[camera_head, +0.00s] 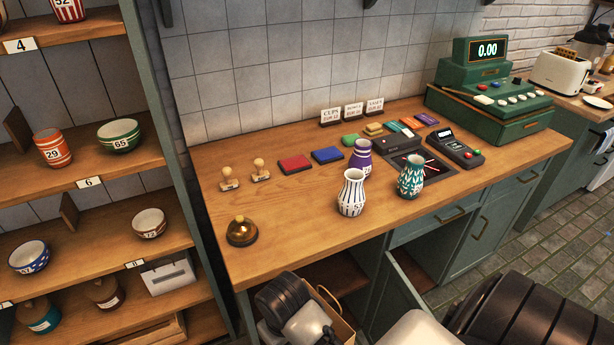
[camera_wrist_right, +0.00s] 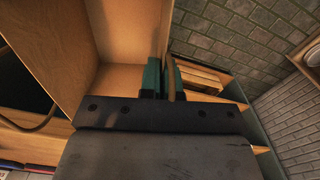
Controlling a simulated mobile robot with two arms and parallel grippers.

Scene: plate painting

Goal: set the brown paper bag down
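The brown paper bag (camera_head: 343,332) is at the bottom of the head view, in front of the counter, partly hidden by my right arm. Its looped handle (camera_head: 328,299) shows above it. In the right wrist view the open bag (camera_wrist_right: 112,45) fills the upper left, with its tan inner walls showing. My right gripper (camera_wrist_right: 163,92) has its fingers close together around a tan handle strand at the bag's edge. In the head view the dark right wrist (camera_head: 283,297) is beside the bag. The bag's bottom is hidden. My left gripper is not in view.
The wooden counter (camera_head: 300,240) holds a brass bell (camera_head: 242,231), several vases, ink pads, a card reader and a green cash register (camera_head: 490,90). A pottery shelf (camera_head: 100,190) stands at the left. A cabinet door (camera_head: 413,290) hangs open below.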

